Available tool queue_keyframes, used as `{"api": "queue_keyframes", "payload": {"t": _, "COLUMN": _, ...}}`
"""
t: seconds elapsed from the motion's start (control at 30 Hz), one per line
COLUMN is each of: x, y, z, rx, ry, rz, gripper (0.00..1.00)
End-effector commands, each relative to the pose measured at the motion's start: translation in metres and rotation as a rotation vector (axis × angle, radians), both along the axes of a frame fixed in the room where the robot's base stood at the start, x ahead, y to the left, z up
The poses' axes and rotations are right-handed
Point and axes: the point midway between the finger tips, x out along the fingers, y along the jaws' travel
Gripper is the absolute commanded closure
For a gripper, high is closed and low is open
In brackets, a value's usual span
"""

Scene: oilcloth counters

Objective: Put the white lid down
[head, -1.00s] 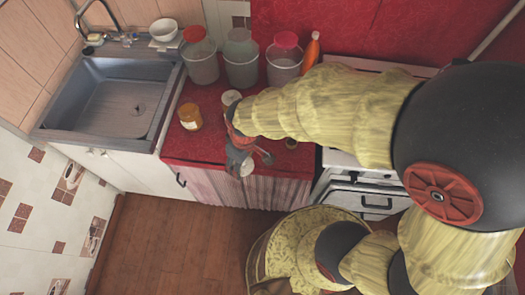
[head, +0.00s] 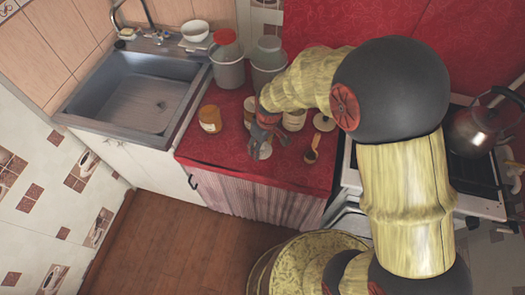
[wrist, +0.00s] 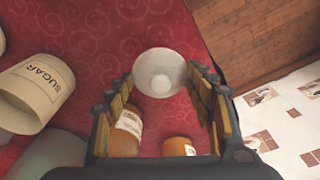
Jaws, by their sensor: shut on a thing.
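The white lid (wrist: 160,72) is a round white disc with a small knob in its middle. In the wrist view it sits between the tips of my gripper (wrist: 160,88), whose fingers close on its two sides. In the head view my gripper (head: 264,138) is over the red counter (head: 228,162), and the lid (head: 265,152) shows just below it near the counter's front. I cannot tell whether the lid touches the cloth.
An amber jar (head: 210,119) stands left of my gripper; a SUGAR canister (wrist: 38,92) is close by. A brush-like item (head: 312,148) is to the right. Buckets (head: 228,70) stand behind, the sink (head: 140,95) is left, and a kettle (head: 474,127) sits on the stove.

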Motion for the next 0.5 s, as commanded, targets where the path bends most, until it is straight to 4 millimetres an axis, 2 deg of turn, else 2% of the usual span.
{"api": "queue_keyframes", "payload": {"t": 0.17, "x": 0.008, "y": -0.001, "z": -0.011, "rx": -0.001, "ry": 0.001, "rz": -0.001, "gripper": 0.60}}
{"api": "queue_keyframes", "payload": {"t": 0.33, "x": 0.008, "y": -0.001, "z": -0.038, "rx": 0.000, "ry": 0.001, "rz": 0.000, "gripper": 0.60}}
{"api": "queue_keyframes", "payload": {"t": 0.5, "x": 0.009, "y": -0.001, "z": -0.041, "rx": 0.001, "ry": -0.001, "rz": 0.000, "gripper": 0.60}}
